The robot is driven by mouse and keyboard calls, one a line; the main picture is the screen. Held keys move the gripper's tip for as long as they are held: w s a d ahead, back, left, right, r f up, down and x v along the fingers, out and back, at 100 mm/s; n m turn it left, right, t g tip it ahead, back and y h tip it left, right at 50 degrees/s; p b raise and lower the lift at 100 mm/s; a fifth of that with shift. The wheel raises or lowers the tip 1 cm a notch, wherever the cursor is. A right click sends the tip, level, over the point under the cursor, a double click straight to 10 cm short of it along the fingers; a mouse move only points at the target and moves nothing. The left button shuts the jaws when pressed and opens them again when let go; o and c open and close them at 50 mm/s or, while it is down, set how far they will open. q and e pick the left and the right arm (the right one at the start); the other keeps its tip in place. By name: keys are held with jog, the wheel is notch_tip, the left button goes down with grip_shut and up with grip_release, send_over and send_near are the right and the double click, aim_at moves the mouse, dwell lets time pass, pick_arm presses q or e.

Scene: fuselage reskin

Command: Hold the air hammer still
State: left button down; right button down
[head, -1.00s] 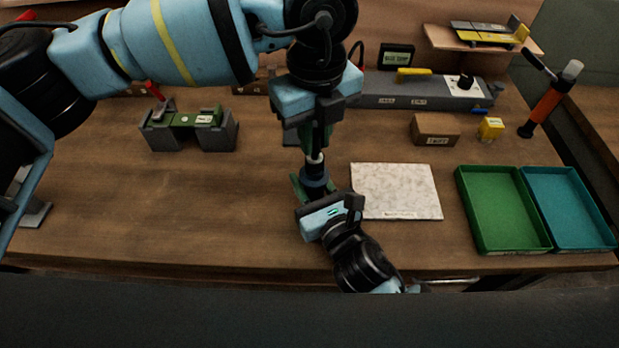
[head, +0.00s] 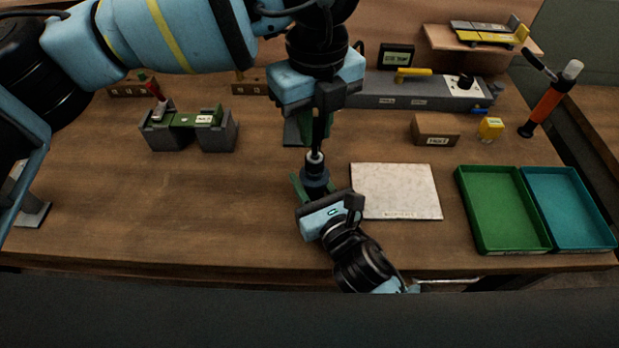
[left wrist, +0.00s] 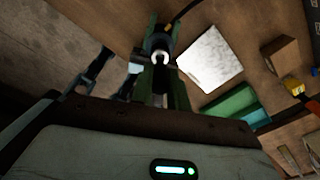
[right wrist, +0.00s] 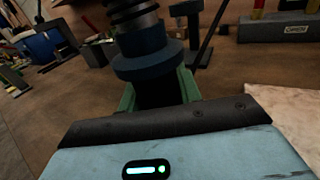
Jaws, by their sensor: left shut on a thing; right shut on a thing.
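The air hammer (head: 316,179), a dark upright tool with a blue-black collar and a silver ring at its top, stands above the table near the front middle. My right gripper (head: 314,191) is shut around it from the front. In the right wrist view the collar (right wrist: 150,62) sits just above its green fingers, with a black ribbed part over it. My left gripper (head: 312,138) is directly above, pointing down, shut on a thin dark part that lines up with the silver ring. The left wrist view shows the ring (left wrist: 160,57) between the green fingers. The fingers hide most of the held part.
A pale speckled mat (head: 396,192) lies right of the grippers. Beyond it are a green tray (head: 505,247) and a teal tray (head: 583,244). A brown box (head: 436,129) and grey fixture (head: 218,136) stand farther back. The table's left middle is clear.

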pick_arm(q)
jog(key=shift+r, duration=1.5)
pick_arm(e)
jog(key=c, duration=0.9)
grip_release()
jog(key=shift+s, duration=0.1)
jog(key=v, duration=1.2)
